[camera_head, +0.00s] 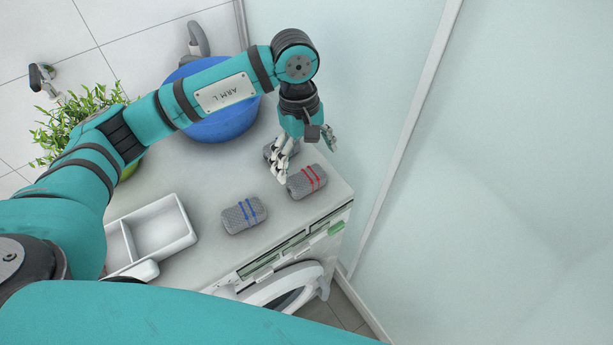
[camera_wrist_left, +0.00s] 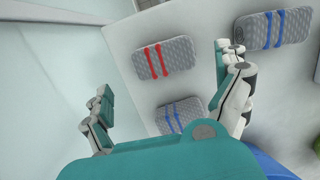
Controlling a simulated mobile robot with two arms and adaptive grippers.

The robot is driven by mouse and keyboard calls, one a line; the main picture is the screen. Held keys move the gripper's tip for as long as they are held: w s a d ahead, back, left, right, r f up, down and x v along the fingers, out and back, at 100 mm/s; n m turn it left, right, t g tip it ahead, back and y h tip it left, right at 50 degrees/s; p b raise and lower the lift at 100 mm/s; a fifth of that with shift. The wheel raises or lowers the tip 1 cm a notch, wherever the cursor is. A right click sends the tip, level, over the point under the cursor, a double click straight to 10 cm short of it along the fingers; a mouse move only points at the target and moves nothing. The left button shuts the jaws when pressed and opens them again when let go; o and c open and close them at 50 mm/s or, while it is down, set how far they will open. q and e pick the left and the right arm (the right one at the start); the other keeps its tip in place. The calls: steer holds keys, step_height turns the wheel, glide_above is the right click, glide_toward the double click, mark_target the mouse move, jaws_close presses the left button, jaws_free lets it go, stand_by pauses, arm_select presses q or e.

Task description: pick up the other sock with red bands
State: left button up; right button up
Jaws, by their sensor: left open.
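A grey rolled sock with two red bands (camera_head: 307,181) lies on top of the washing machine (camera_head: 190,160), near its right edge. It also shows whole in the left wrist view (camera_wrist_left: 153,60). It is the only red-banded sock I see. My left gripper (camera_head: 303,152) is open and empty, pointing down above the machine's top, just behind the red-banded sock. In the left wrist view its fingers stand apart (camera_wrist_left: 168,97), with the red-banded sock ahead of the gap. I see no contact. My right gripper is not in view.
A blue-banded sock (camera_head: 244,215) lies to the front left. Another blue-banded sock (camera_wrist_left: 182,115) is partly hidden by my left gripper in the head view. A white divided tray (camera_head: 190,237), blue basin (camera_head: 222,125) and plant (camera_head: 75,125) stand leftward. A pale wall panel (camera_head: 345,80) closes the right.

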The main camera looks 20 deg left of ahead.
mark_target(306, 175)
arm_select(q)
steer(key=f+p, duration=0.1)
steer(key=f, duration=0.1)
steer(key=s+f+p, duration=0.1)
steer(key=f, duration=0.1)
steer(key=shift+d+f, duration=0.2)
steer(key=shift+f, duration=0.45)
steer(key=shift+c, duration=0.4)
steer(key=c, duration=0.9)
